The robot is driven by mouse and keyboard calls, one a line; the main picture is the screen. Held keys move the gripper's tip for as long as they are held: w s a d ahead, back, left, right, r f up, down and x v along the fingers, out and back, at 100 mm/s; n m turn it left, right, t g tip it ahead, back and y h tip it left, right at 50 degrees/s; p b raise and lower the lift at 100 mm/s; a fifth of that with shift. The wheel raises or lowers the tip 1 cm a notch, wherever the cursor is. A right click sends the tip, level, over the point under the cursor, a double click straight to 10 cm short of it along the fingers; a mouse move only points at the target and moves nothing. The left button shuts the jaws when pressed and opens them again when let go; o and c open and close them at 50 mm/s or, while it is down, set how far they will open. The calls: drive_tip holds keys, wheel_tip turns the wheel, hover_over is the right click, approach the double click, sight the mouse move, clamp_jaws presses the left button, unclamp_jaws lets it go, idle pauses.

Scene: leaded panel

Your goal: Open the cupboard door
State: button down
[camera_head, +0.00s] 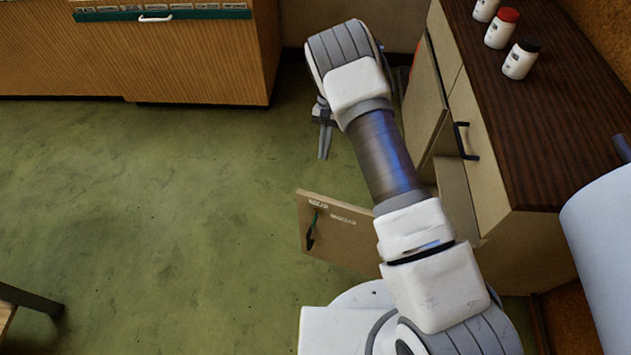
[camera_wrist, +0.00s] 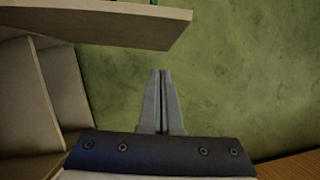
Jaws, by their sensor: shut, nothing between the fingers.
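The cupboard door (camera_head: 335,236) stands swung out from the cupboard (camera_head: 493,185), well open, with a green and dark handle (camera_head: 312,230) and pale labels on its face. Part of the door is hidden behind my arm. In the wrist view the door (camera_wrist: 120,25) crosses the top left, seen near its edge, with the cupboard's pale panels (camera_wrist: 25,100) at the left. My gripper (camera_head: 323,157) is shut and empty, beyond the door over the floor. Its fingers (camera_wrist: 162,72) point toward the door in the wrist view and appear apart from it.
Several small jars (camera_head: 501,30) stand on the cupboard's dark wood top (camera_head: 550,120). A black handle (camera_head: 465,141) is on a front panel. A wooden cabinet (camera_head: 190,60) stands at the back left. The green floor (camera_head: 150,200) is clear between them. A dark-legged piece of furniture (camera_head: 28,299) is at lower left.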

drive_tip(key=s+a+f+b, duration=0.2)
drive_tip(key=s+f, duration=0.5)
drive_tip(key=f, duration=0.2)
drive_tip(key=shift+b, duration=0.3)
drive_tip(key=shift+f, duration=0.1)
